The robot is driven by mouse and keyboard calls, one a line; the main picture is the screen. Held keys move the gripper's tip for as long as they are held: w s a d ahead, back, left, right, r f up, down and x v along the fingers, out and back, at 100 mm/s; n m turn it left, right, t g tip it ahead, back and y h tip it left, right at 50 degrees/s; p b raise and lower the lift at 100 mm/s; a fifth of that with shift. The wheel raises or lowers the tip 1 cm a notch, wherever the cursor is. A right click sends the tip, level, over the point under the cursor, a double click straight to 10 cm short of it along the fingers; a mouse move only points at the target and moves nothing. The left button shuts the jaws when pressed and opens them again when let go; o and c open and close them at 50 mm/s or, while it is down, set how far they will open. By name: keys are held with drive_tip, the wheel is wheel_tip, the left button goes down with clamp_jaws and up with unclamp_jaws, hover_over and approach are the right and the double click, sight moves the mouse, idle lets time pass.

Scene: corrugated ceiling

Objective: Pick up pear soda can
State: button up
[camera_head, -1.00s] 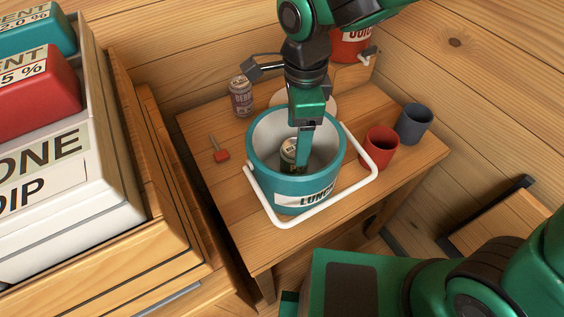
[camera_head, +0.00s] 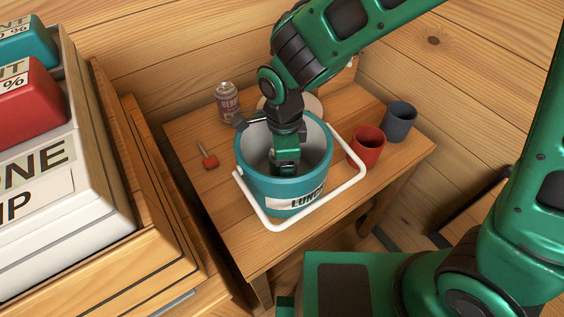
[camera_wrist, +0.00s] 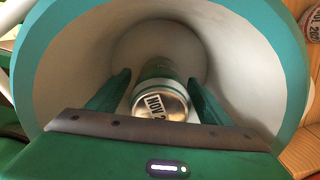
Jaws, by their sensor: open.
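A green can with a silver end and a date label starting "NOV" (camera_wrist: 162,100) is inside the teal bucket (camera_head: 262,190); its flavour name is not readable. In the wrist view the bucket's white inner wall and teal rim (camera_wrist: 38,85) surround it. My gripper (camera_head: 286,170) is reaching down into the bucket. In the wrist view my gripper (camera_wrist: 160,78) is open, with one finger on each side of the can and a small gap visible at each side. In the head view the can and fingertips are hidden by my gripper and the bucket.
The bucket stands on a small wooden table (camera_head: 235,235), its white handle (camera_head: 330,200) lowered towards the front right. A red cup (camera_head: 366,148) and grey cup (camera_head: 399,122) are at right.

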drive_tip(key=shift+f, duration=0.5)
drive_tip(key=c, duration=1.4)
drive_tip(key=shift+r, duration=0.1)
wheel_tip(320, 180, up, 10)
drive_tip(key=shift+f, duration=0.1)
drive_tip(key=shift+r, duration=2.05)
